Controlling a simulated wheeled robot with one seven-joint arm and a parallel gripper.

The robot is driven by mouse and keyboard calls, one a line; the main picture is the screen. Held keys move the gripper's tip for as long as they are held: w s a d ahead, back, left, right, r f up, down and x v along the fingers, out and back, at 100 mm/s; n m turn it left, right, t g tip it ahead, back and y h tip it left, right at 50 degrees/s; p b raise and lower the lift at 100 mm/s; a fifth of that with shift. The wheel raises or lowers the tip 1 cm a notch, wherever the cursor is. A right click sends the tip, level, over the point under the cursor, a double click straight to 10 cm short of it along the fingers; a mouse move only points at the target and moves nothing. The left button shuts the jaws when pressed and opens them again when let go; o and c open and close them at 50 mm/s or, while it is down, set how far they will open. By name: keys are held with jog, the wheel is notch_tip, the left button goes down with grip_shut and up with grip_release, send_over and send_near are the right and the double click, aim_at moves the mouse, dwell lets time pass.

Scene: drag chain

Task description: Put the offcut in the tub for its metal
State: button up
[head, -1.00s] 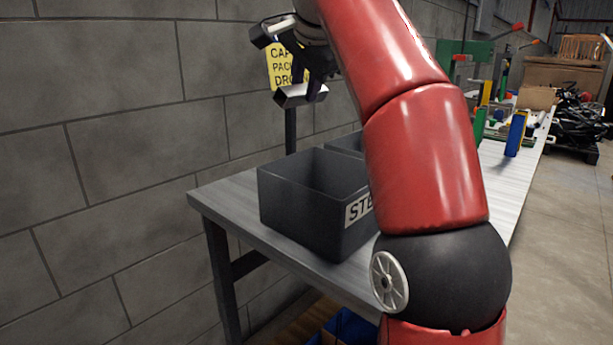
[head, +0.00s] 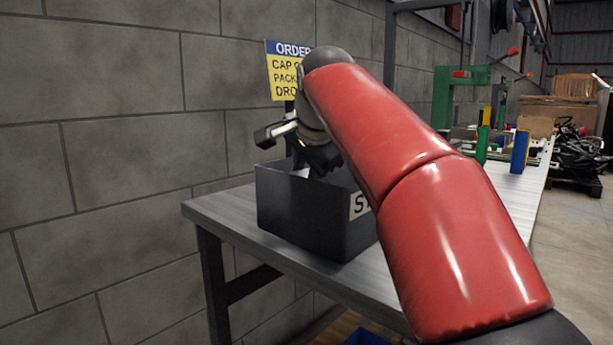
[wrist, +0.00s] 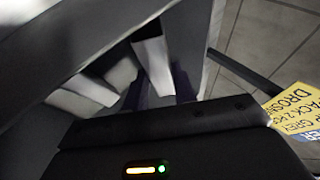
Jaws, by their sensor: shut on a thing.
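A dark grey tub (head: 300,218) stands near the left end of the bench; its white label (head: 360,205) starts with "S", the rest hidden by my arm. My gripper (head: 312,168) points down into the mouth of this tub and is shut on the pale metal offcut (head: 300,172), of which only a sliver shows above the rim. In the wrist view the offcut (wrist: 154,62) shows as a pale piece by the dark fingers. Other pale pieces (wrist: 95,88) lie beside it, inside the tub. A second tub behind is hidden by my arm.
The bench (head: 232,212) runs away to the right, with green and blue fixtures (head: 520,150) farther along. A yellow order sign (head: 284,75) stands behind the tub, close to the block wall. The bench's left corner is bare.

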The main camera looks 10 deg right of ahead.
jog(key=shift+f+b, duration=0.4)
jog(key=shift+f, duration=0.15)
jog(key=o, duration=1.1)
jog(key=shift+c, duration=0.2)
jog(key=shift+r, duration=0.2)
jog(key=p+v, duration=0.4)
jog(key=v, duration=0.8)
jog(key=shift+r, duration=0.5)
